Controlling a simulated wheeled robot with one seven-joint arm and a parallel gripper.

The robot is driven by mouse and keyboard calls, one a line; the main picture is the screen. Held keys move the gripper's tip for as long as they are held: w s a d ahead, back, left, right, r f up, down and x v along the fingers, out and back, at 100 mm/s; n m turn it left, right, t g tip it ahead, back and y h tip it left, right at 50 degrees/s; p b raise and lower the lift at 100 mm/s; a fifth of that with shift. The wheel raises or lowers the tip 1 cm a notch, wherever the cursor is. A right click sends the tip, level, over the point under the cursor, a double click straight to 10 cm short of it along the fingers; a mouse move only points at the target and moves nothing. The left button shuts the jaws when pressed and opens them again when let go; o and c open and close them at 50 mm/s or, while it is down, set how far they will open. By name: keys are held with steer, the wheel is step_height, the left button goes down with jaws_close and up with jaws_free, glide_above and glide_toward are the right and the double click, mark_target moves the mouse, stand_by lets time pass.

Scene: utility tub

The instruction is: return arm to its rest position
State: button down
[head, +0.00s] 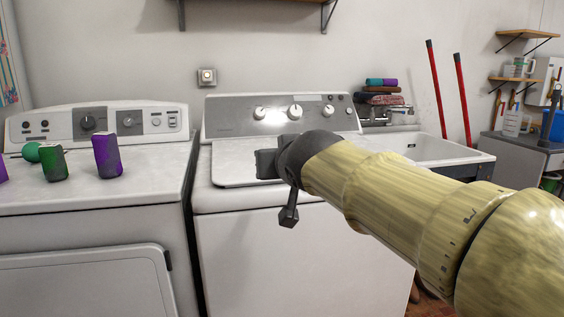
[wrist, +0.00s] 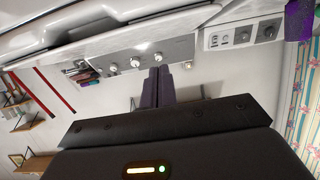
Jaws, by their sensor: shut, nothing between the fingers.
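My arm reaches in from the right in the head view, in front of the white washer (head: 300,245). My gripper (head: 265,163) is at the arm's dark end, over the washer's top near its front. In the wrist view the two fingers of my gripper (wrist: 157,85) lie close together, with nothing between them. The washer's control panel (wrist: 125,63) with several knobs shows beyond the fingertips. The arm hides part of the washer's top right and the front of the sink.
A dryer (head: 85,200) stands at the left with a purple can (head: 107,157), a green can (head: 53,163) and a green round item (head: 31,152) on top. A white sink (head: 425,150) is at the right, with folded cloths (head: 383,97) behind. Two red handles lean on the wall.

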steer(key=shift+w+f, duration=0.1)
steer(key=d+f+g+h+p, duration=0.25)
steer(key=d+f, duration=0.35)
steer(key=f, duration=0.6)
steer(key=s+d+f+m+g+p, duration=0.1)
steer(key=s+d+f+g+p, duration=0.2)
steer(key=s+f, duration=0.35)
steer(key=s+d+f+m+g+h, duration=0.1)
steer(key=s+d+f+g, duration=0.25)
steer(key=s+f, duration=0.3)
steer(key=s+d+f+m+g+p, duration=0.1)
steer(key=s+d+f+g+p, duration=0.1)
steer(key=s+d+f, duration=0.35)
step_height(320, 180, up, 36)
steer(key=a+p, duration=0.1)
steer(key=p, duration=3.6)
steer(key=shift+a+r, duration=0.15)
steer(key=shift+r, duration=0.05)
